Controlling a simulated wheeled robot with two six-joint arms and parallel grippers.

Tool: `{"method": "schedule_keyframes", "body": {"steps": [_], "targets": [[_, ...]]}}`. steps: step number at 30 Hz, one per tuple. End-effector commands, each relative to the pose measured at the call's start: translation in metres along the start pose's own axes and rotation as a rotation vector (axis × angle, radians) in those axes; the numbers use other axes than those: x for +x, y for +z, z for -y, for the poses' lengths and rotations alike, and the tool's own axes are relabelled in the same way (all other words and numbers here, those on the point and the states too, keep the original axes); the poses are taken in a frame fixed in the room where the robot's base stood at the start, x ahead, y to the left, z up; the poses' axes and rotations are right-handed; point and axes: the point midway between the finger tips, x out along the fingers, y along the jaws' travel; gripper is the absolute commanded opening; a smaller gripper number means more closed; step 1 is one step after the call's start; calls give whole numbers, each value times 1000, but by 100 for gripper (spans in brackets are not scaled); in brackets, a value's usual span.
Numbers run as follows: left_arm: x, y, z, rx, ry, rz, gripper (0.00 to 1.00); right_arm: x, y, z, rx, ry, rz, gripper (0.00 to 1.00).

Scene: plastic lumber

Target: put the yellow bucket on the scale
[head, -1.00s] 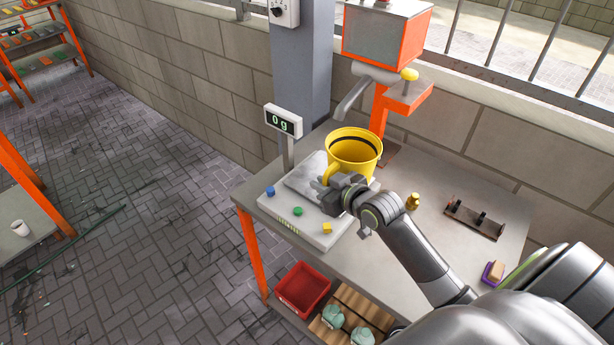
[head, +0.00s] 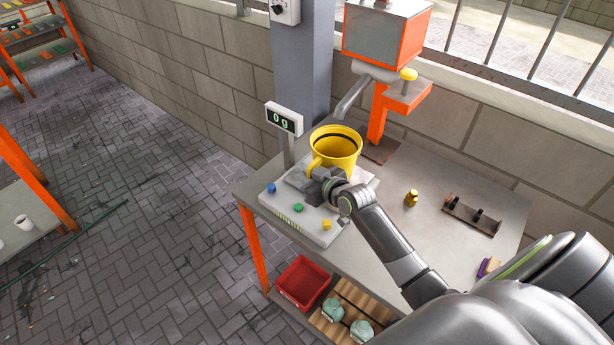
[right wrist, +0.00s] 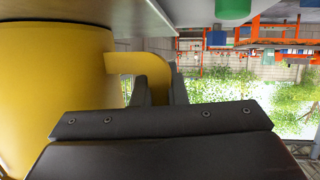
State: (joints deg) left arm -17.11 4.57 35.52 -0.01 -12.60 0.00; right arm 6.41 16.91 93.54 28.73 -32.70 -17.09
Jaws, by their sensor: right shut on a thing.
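The yellow bucket (head: 335,149) is upright over the scale's plate in the head view. The scale (head: 318,228) has a grey platform, coloured buttons and a display (head: 284,118) reading 0 g. My right gripper (head: 322,182) is shut on the bucket's handle. In the right wrist view the fingers (right wrist: 151,90) close around the handle (right wrist: 140,62), beside the bucket's yellow wall (right wrist: 50,80). Whether the bucket's bottom touches the plate is hidden by my gripper. My left gripper is not in view.
An orange-and-grey machine with a spout (head: 352,98) stands behind the bucket. A small brass weight (head: 411,198) and a dark rack (head: 472,215) lie to the right on the table. A red bin (head: 302,283) sits below. The table between the weight and scale is clear.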

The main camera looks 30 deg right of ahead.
Motion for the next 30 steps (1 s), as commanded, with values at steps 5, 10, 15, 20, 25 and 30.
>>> {"method": "schedule_keyframes", "body": {"steps": [5, 10, 15, 20, 25, 30], "targets": [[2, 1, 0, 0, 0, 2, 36, 1, 2, 0, 0, 0, 0, 20], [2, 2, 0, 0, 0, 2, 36, 1, 2, 0, 0, 0, 0, 34], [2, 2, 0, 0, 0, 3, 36, 1, 2, 0, 0, 0, 0, 34], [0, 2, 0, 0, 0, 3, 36, -2, 0, 0, -1, 0, 0, 34], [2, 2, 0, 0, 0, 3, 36, -22, 1, -1, -2, 1, -1, 34], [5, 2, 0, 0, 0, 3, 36, -51, 1, -1, -4, 1, 0, 34]]}}
